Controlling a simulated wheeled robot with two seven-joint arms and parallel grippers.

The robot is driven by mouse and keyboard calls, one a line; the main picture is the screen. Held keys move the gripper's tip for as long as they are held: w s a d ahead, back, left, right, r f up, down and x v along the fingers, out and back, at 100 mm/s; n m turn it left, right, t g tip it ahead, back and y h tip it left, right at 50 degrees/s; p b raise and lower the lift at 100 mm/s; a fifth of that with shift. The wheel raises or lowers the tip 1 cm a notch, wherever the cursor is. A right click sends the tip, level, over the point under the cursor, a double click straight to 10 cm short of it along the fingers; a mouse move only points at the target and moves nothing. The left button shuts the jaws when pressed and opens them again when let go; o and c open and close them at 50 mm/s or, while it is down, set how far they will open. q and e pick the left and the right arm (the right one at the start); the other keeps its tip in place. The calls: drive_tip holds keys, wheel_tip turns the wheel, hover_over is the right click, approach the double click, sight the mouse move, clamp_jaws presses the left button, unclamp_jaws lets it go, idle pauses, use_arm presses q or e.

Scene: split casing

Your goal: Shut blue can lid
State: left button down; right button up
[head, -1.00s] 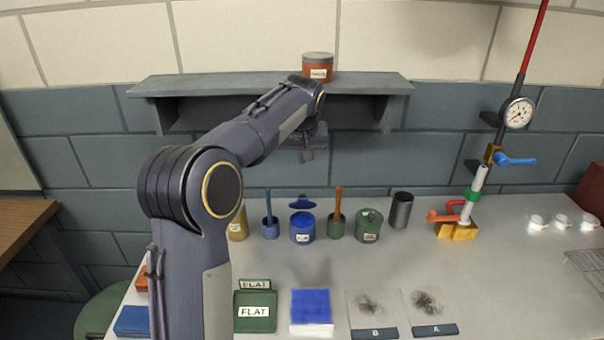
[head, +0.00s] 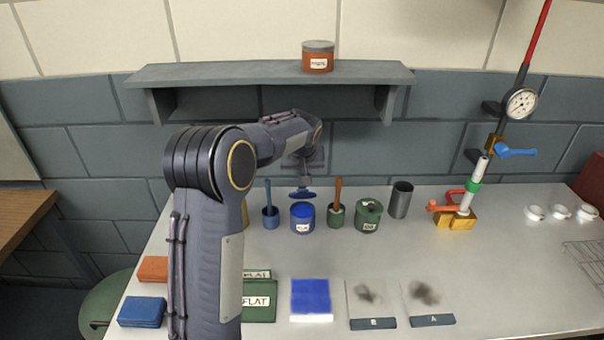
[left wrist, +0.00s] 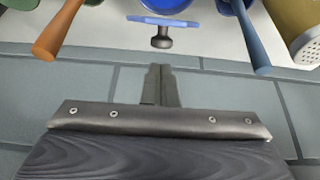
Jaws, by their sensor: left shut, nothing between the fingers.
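The blue can (head: 302,222) stands on the bench in the head view, with a white label on its front. Its blue lid (head: 302,194) is open, raised at the back of the can. In the left wrist view the lid (left wrist: 165,21) shows nearly edge-on, with its dark knob (left wrist: 161,42) towards my gripper. My left gripper (left wrist: 160,69) is shut and empty, with its fingertips close to the knob and a visible gap between them. In the head view my left gripper (head: 303,178) is behind and above the lid, small and partly hidden by it.
A blue pot (head: 270,217) with a blue handle and a green pot (head: 336,216) with an orange handle (left wrist: 58,30) flank the can closely. A green can (head: 368,217) and dark cup (head: 401,200) stand further right. A grey shelf (head: 240,73) overhangs behind.

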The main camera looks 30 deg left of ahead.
use_arm(q)
drive_tip(key=shift+s+d+f, duration=0.2)
drive_tip(key=shift+s+f, duration=0.1)
drive_tip(key=shift+f, duration=0.05)
drive_tip(key=shift+s+f+b, duration=0.1)
drive_tip(key=shift+f+b, duration=0.15)
drive_tip(key=shift+b, duration=0.65)
drive_tip(key=shift+s+d+r+t+b, duration=0.15)
drive_tip(key=shift+t+b, duration=0.15)
drive_tip(key=b, duration=0.2)
drive_tip(key=shift+s+d+f+y+b, duration=0.15)
drive_tip(key=shift+s+f+y+b, duration=0.05)
drive_tip(key=shift+s+y+b, duration=0.1)
drive_tip(key=s+d+f+t+y+b, duration=0.3)
drive_tip(key=t+b, duration=0.4)
drive_tip(key=b, duration=3.1)
drive_tip(key=shift+s+d+f+t+y, duration=0.25)
drive_tip(key=shift+s+f+y, duration=0.45)
drive_tip(key=shift+s+f, duration=0.45)
drive_tip(key=shift+s+r, duration=0.1)
drive_tip(key=shift+s, duration=0.05)
